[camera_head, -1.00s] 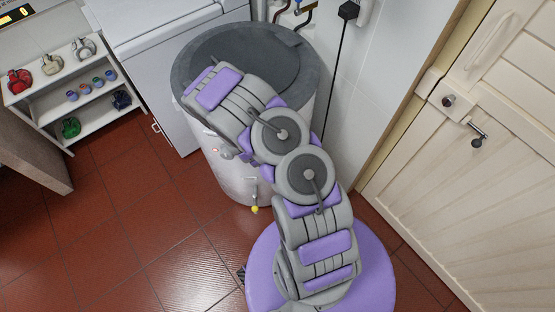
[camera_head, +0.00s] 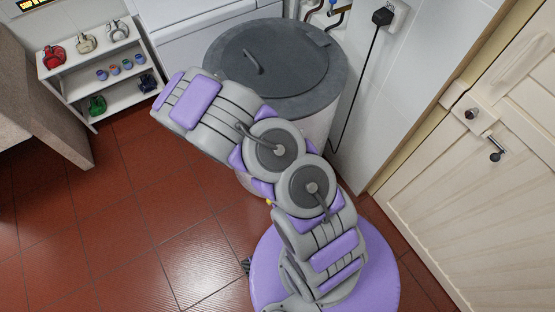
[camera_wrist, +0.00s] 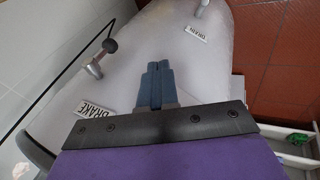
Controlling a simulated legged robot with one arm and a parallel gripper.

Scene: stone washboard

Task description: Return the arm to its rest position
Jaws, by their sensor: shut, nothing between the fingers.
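My gripper shows in the wrist view (camera_wrist: 155,85), its two blue-grey fingers together with nothing between them. It points at the pale side of a large round drum, with the labels "DRAIN" (camera_wrist: 196,34) and "DRAKE" (camera_wrist: 94,109) on it. I cannot tell the exact gap to the drum. In the head view my grey and purple arm is bent, reaching left in front of the drum (camera_head: 318,122). The gripper itself is hidden there behind the arm.
The drum has a dark grey lid (camera_head: 275,58) with a handle. A white shelf (camera_head: 108,92) with jugs and small pots stands at left, beside a brown counter (camera_head: 30,115). A cream door (camera_head: 470,200) is at right. Red tiled floor (camera_head: 150,200) is open at lower left.

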